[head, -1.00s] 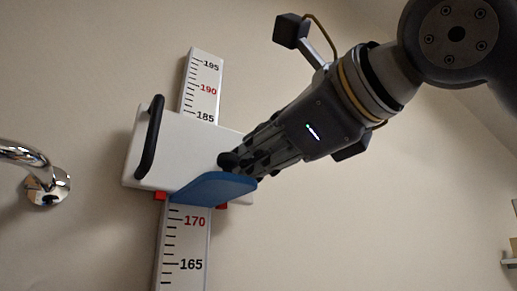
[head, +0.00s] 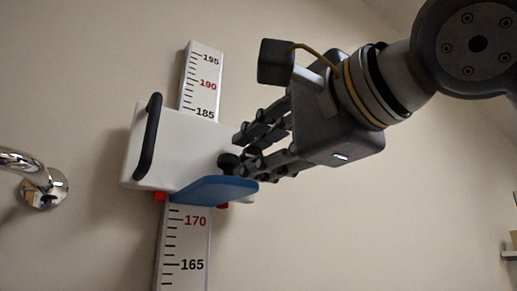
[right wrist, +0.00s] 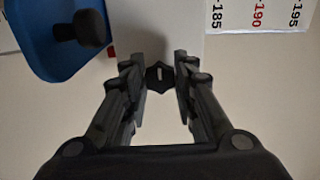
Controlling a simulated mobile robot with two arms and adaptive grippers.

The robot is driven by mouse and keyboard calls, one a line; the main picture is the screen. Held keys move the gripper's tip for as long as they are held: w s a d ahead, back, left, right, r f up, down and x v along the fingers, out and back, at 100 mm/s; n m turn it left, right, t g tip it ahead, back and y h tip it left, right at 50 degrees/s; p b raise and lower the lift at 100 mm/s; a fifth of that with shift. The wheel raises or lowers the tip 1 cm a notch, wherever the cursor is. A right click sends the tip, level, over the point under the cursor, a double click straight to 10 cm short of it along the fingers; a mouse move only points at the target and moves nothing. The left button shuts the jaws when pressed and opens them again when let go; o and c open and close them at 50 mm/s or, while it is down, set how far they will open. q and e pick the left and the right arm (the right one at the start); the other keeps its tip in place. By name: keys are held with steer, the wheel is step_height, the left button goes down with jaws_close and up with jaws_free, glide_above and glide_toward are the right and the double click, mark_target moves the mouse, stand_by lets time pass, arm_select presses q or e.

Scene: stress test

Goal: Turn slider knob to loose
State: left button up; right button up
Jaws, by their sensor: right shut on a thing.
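The slider knob (right wrist: 160,76) is small, dark and lobed, with a pale mark on its face. It sits between my right gripper's fingertips in the right wrist view. My right gripper (head: 241,151) reaches in from the upper right in the head view and is shut on this knob, which its fingers largely hide there. The white slider (head: 185,150) has a black handle (head: 150,137) at its left and a blue paddle (head: 212,189) below. A separate round black knob (right wrist: 90,28) stands by the blue paddle. My left gripper is out of view.
The slider rides on a wall-mounted height scale (head: 185,247) with black and red numbers. Red pieces (head: 160,196) show under the slider. A chrome fixture (head: 42,188) sticks out at the left. The wall around is bare.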

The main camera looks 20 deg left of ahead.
stand_by(0.5)
steer(key=o, duration=1.1)
steer(key=shift+s, duration=0.1)
steer(key=shift+c, duration=0.2)
steer(key=shift+s+d, duration=0.1)
steer(key=shift+d, duration=0.1)
steer(key=v, duration=1.1)
steer(key=shift+s+d, duration=0.25)
steer(key=shift+s, duration=0.05)
